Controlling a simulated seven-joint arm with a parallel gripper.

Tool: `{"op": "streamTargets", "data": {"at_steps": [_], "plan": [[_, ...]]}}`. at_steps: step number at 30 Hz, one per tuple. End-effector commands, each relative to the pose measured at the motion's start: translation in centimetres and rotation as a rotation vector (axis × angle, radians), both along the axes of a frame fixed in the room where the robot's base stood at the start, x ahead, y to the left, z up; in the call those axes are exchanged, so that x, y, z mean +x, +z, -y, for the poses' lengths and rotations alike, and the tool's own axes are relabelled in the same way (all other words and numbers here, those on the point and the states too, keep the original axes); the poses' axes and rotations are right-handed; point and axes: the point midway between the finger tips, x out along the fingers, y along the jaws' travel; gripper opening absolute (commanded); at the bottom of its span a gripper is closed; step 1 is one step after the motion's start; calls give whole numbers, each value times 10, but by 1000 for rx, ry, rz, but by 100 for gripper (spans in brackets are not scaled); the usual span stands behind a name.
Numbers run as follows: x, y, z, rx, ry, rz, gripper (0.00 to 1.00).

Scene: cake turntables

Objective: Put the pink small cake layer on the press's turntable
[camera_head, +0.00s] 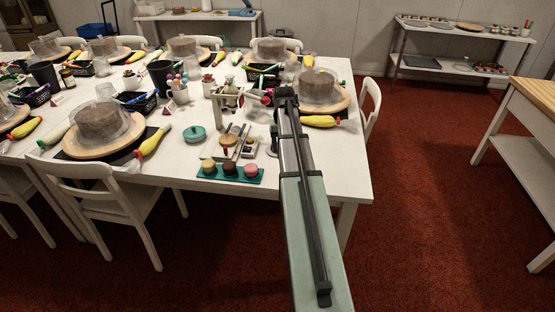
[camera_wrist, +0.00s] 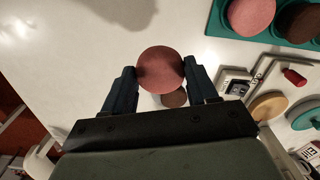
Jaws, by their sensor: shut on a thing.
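A teal tray (camera_head: 205,178) near the table's front edge holds a yellow, a brown and another pink cake (camera_head: 251,169).
White equipment with a red knob (camera_wrist: 294,77) and a tan disc (camera_wrist: 268,105) lies right of my gripper in the wrist view. A teal round lid (camera_head: 195,132) sits left of it in the head view. Larger turntables with covered cakes (camera_head: 97,122) and yellow piping bags (camera_head: 152,143) crowd the table.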

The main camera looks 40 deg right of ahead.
Motion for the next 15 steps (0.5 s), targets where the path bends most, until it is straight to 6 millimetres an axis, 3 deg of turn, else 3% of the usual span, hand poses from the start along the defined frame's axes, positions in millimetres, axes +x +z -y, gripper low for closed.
{"op": "streamTargets", "data": {"at_steps": [6,15], "plan": [[-1,-35,-1,1,0,-2,43],[0,-56,0,0,0,-1,43]]}}
